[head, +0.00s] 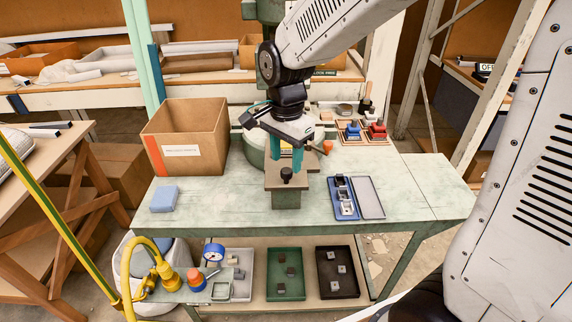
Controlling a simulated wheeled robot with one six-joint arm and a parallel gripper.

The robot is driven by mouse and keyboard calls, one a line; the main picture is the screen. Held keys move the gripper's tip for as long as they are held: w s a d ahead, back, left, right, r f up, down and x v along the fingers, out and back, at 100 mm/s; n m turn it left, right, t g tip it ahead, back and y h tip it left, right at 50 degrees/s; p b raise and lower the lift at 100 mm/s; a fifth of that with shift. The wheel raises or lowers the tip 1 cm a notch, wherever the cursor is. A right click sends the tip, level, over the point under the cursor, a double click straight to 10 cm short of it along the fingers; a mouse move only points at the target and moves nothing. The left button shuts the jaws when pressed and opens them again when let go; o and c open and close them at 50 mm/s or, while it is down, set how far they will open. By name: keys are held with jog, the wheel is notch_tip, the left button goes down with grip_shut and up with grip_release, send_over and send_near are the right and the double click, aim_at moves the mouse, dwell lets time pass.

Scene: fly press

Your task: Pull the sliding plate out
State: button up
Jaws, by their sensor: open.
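The sliding plate (276,182) is a flat brown-grey plate at the front of the press, on a block at the middle of the green table. A black knob (287,174) stands up near its front edge. My gripper (287,166) points down over the plate with its two teal fingers apart and nothing visible between them. The fingertips look just above or behind the knob; I cannot tell the exact gap. My gripper and arm hide much of the press behind.
A cardboard box (187,138) stands left of the press, with a blue block (164,199) in front of it. A blue case (345,197) with its grey lid lies to the right. Red and blue pieces stand at the back right. The table (420,190) is clear at the right.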

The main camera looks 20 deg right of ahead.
notch_tip(320, 180, up, 4)
jog(key=shift+r, duration=0.25)
dwell(0.4)
jog(key=shift+s+d+f+n, duration=0.15)
jog(key=shift+s+n, duration=0.15)
jog(key=shift+n, duration=0.7)
jog(key=s+d+r+n, duration=0.1)
jog(key=s+d+n, duration=0.1)
jog(key=s, duration=0.5)
jog(key=s+d+r+n+t, duration=0.1)
jog(key=s+d+r+n, duration=0.1)
jog(key=s+n, duration=0.3)
jog(key=s+d+r+n, duration=0.1)
jog(key=s+d+n, duration=0.2)
jog(key=s, duration=0.6)
jog(key=shift+s+d+r+n, duration=0.15)
jog(key=shift+d+r+n, duration=0.15)
jog(key=shift+d+r, duration=0.15)
